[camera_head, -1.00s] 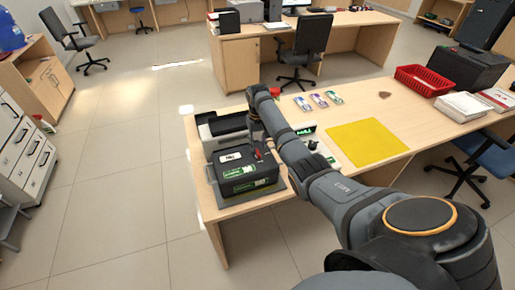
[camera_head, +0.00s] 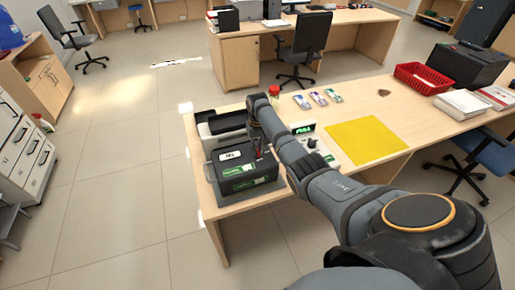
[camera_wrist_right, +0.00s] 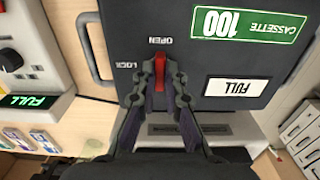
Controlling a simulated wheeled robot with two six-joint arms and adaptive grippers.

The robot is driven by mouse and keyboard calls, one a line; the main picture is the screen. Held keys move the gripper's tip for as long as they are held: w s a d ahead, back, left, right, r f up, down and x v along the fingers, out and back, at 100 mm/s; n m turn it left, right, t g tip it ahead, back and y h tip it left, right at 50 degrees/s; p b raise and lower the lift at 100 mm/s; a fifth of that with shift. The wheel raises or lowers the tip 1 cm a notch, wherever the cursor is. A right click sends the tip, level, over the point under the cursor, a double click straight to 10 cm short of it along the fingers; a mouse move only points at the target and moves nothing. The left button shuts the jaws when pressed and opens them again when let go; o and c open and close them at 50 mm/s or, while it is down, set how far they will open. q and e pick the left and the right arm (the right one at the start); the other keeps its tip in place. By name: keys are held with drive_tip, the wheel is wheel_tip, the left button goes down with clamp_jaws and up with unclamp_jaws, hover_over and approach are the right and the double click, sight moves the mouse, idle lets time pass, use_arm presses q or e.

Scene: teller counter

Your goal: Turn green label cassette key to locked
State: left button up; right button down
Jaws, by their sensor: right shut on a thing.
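The black cassette (camera_head: 243,182) with a green label sits on the near left end of the desk, a white FULL label on top. In the right wrist view its top (camera_wrist_right: 190,50) shows the green CASSETTE 100 label (camera_wrist_right: 247,24) and the words OPEN and LOCK. The red key (camera_wrist_right: 159,72) stands in line with OPEN; LOCK is to its left. My right gripper (camera_wrist_right: 160,82) is shut on the key, with a fingertip on each side. In the head view this gripper (camera_head: 259,152) is over the cassette, partly hiding the key. My left gripper is not in view.
A grey machine (camera_head: 222,125) stands behind the cassette. A green FULL display (camera_head: 304,129) and a black knob (camera_head: 311,142) are to the right. Banknote bundles (camera_head: 318,98), a yellow mat (camera_head: 367,140) and a red basket (camera_head: 424,79) lie farther right.

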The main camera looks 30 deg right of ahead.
drive_tip(key=shift+r, duration=0.1)
drive_tip(key=n+p, duration=0.2)
drive_tip(key=shift+n, duration=0.4)
drive_tip(key=n+p, duration=0.1)
drive_tip(key=n, duration=0.3)
drive_tip(key=shift+n, duration=0.3)
drive_tip(key=n+p, duration=0.1)
drive_tip(key=n, duration=0.9)
drive_tip(key=shift+p, duration=0.35)
drive_tip(key=shift+n, duration=0.3)
drive_tip(key=c, duration=1.4)
unclamp_jaws()
